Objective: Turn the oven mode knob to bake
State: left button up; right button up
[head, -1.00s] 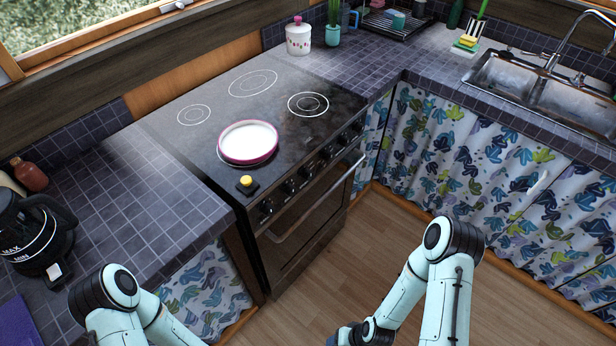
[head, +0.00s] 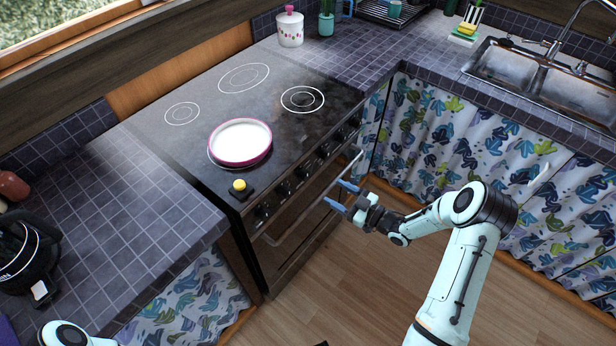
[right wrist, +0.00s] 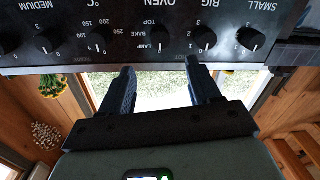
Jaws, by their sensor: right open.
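The oven mode knob (right wrist: 162,36) is black and sits on the dark control panel. It shows upside down in the right wrist view, under the word OVEN with TOP, BAKE and LAMP beside it. Its pale mark points to the picture's bottom; its exact setting is too small to read. It also shows small on the stove front in the head view (head: 303,173). My right gripper (head: 343,197) is open and empty in front of the oven door handle, apart from the panel. In the wrist view its fingers (right wrist: 162,88) lie either side of the knob's line. My left gripper is out of view.
The BIG knob (right wrist: 207,40) and temperature knob (right wrist: 97,44) flank the mode knob. The oven handle (head: 315,200) juts out below the panel. A pink-rimmed pan (head: 240,142) and a yellow-topped button (head: 239,186) stand on the stove (head: 190,145). The wooden floor is clear.

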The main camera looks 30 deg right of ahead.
aim_at(307, 177)
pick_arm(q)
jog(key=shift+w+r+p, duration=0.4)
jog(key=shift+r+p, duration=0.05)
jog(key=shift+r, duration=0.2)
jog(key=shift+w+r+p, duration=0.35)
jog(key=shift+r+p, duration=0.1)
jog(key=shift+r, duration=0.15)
pick_arm(e)
jog(key=x, duration=1)
jog(key=shift+c, duration=0.3)
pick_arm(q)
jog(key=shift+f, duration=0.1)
pick_arm(e)
jog(key=shift+f, duration=0.1)
jog(key=c, duration=1)
